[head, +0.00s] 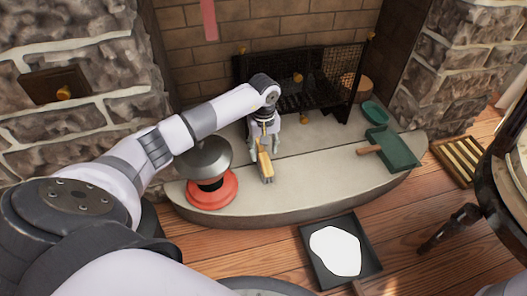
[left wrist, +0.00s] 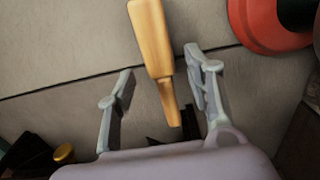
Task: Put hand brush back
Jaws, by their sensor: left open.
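The hand brush, of which a light wooden piece (head: 265,166) shows, is over the pale stone hearth (head: 330,177) in the head view. In the left wrist view the wooden piece (left wrist: 153,40) runs down between the fingers, its narrow end towards the palm. Its bristles cannot be made out. My left gripper (head: 265,150) points down at it from above; in the left wrist view the gripper (left wrist: 160,70) is open, with a gap visible on both sides of the wood. I cannot tell whether the brush touches the hearth. My right gripper is not in view.
A red round base with a dark grey top (head: 211,190) stands left of the gripper. A green dustpan-like piece (head: 396,150) with a wooden handle and a green bowl (head: 374,112) are at right. A black fire grate (head: 290,80) stands behind. A dark tray (head: 316,268) lies on the floor.

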